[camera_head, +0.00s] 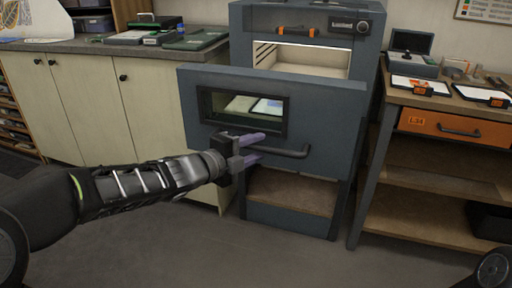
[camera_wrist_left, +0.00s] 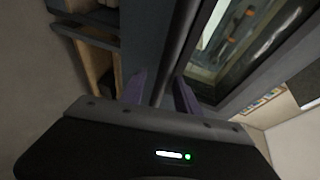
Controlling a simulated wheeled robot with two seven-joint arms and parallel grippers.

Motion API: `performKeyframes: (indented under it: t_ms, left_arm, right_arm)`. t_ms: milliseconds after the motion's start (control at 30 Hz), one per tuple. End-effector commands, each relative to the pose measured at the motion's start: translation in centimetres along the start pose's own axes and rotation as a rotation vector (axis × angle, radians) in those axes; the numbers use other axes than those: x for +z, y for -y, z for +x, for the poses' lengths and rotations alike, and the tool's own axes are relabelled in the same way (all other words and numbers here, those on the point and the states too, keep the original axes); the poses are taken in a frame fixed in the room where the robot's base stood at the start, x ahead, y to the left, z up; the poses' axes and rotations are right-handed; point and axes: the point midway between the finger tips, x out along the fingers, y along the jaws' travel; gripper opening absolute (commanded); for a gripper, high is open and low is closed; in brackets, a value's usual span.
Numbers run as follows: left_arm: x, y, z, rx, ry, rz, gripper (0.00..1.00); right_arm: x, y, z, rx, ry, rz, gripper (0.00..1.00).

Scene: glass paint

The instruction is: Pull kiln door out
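The blue-grey kiln door (camera_head: 335,115) with a dark-framed window stands in front of the kiln body (camera_head: 245,30). The lit kiln chamber (camera_head: 300,65) shows above the door's top edge. A dark bar handle (camera_head: 295,153) runs across the door below the window. My left gripper (camera_head: 258,147) is at the handle's left part, its purple fingers apart, one above and one below the bar. In the left wrist view the fingers (camera_wrist_left: 160,90) are also apart, with a dark bar between them. Whether they touch the bar is unclear. My right gripper is not in view.
A cream cabinet (camera_head: 95,95) with a grey worktop stands at the left. A wooden bench (camera_head: 425,175) with an orange drawer (camera_head: 450,127) stands close at the right. The grey floor (camera_head: 250,255) before the kiln is clear.

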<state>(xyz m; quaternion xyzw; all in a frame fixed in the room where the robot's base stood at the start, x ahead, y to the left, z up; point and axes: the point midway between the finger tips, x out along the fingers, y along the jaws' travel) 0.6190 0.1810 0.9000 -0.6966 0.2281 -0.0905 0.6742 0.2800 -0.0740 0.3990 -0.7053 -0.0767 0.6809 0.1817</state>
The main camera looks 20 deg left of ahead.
Motion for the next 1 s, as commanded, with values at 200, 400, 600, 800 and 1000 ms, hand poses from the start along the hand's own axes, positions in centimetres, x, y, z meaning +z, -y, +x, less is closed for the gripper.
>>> performKeyframes:
  t_ms: [200, 400, 600, 800, 1000]
  left_arm:
    - [0.1, 0.3, -3.3, -0.002, 0.003, 0.000, 0.38]
    - [0.1, 0.2, -6.3, -0.001, 0.003, -0.001, 0.38]
    - [0.0, 0.0, -7.2, 0.000, 0.000, -0.001, 0.38]
    - [0.0, 0.0, -7.2, 0.000, 0.000, -0.001, 0.38]
    - [0.0, -0.1, -7.1, 0.002, 0.000, -0.006, 0.38]
  right_arm:
    - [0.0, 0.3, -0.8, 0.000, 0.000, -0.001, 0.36]
    - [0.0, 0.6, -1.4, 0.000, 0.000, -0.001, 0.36]
    - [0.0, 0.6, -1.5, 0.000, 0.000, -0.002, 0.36]
    - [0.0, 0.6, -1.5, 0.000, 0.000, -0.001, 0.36]
    - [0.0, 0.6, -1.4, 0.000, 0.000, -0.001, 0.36]
